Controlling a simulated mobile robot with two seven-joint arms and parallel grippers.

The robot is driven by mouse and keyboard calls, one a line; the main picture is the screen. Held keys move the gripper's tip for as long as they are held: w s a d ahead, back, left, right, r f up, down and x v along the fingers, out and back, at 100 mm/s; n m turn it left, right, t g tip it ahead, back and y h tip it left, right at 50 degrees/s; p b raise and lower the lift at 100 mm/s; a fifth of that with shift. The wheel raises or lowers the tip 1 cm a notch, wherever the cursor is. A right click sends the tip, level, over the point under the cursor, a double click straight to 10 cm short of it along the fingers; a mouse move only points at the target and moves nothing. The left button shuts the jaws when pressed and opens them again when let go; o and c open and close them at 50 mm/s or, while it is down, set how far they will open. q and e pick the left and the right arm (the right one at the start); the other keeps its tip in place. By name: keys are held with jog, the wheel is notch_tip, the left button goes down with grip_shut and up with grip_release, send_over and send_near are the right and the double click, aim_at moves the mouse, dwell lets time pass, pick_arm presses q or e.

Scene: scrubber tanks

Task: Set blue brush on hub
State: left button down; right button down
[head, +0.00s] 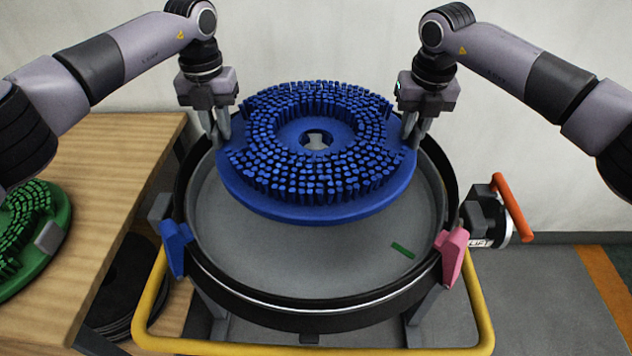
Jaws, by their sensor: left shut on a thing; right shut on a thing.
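The blue brush (315,205) is a round disc with bristles facing up and a hole in its middle. It is held level above the round grey tub (290,265), toward its back. My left gripper (218,138) is shut on the brush's left rim. My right gripper (412,140) is shut on its right rim. A small light patch shows through the centre hole, and I cannot tell whether it is the hub. The rest of the tub's middle is hidden under the brush.
A green brush (30,235) lies on the wooden table (120,190) at left. Dark discs (130,290) are stacked below. The tub has a blue clip (175,247), a pink clip (452,255), a yellow rail (480,310) and an orange-handled lever (512,205). A green strip (402,250) lies inside.

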jog(key=shift+r, duration=0.1)
dwell(0.7)
